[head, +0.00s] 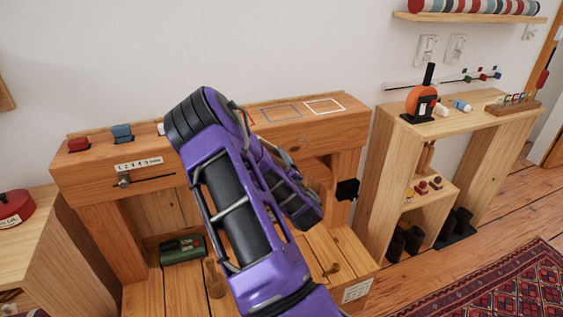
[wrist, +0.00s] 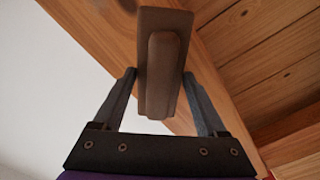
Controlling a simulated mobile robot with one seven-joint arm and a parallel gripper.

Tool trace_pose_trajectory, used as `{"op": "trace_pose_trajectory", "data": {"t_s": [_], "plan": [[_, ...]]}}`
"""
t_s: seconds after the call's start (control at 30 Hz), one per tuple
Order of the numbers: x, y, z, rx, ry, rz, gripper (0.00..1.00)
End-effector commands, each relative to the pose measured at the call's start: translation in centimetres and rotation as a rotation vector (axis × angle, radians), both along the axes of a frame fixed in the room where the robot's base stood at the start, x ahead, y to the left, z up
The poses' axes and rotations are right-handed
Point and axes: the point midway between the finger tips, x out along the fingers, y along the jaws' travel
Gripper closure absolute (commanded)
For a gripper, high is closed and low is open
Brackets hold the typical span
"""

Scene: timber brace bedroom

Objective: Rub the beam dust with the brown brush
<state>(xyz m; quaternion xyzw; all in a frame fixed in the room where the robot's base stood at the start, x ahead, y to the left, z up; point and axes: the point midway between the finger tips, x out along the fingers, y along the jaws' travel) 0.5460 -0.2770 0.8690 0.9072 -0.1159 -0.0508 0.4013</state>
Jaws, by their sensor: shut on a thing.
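The brown brush (wrist: 163,75) is between the two fingers of my gripper (wrist: 163,103) in the wrist view. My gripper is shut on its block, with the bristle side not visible. A wooden beam (wrist: 95,25) lies beyond the brush, and I cannot tell whether they touch. In the head view my purple arm crosses the wooden bench's thick top beam (head: 86,172) and hides its middle. My gripper and the brush are not clearly visible there. I cannot make out the beam dust in either view; a dark patch on the beam may be a knot.
A green box (head: 182,249) sits below. A wooden shelf unit (head: 376,180) stands close on the right.

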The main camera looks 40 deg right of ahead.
Motion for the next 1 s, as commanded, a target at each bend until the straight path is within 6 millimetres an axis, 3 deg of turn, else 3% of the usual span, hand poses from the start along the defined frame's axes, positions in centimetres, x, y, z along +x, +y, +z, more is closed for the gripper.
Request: {"op": "trace_pose_trajectory", "data": {"t_s": [0.2, 0.53, 1.0], "plan": [[0.5, 1.7, 0.2, -0.001, -0.006, 0.007, 0.7], [0.5, 1.6, 1.6, -0.002, -0.006, 0.004, 0.7], [-0.6, -1.7, 1.4, -0.002, -0.004, 0.0, 0.7]]}}
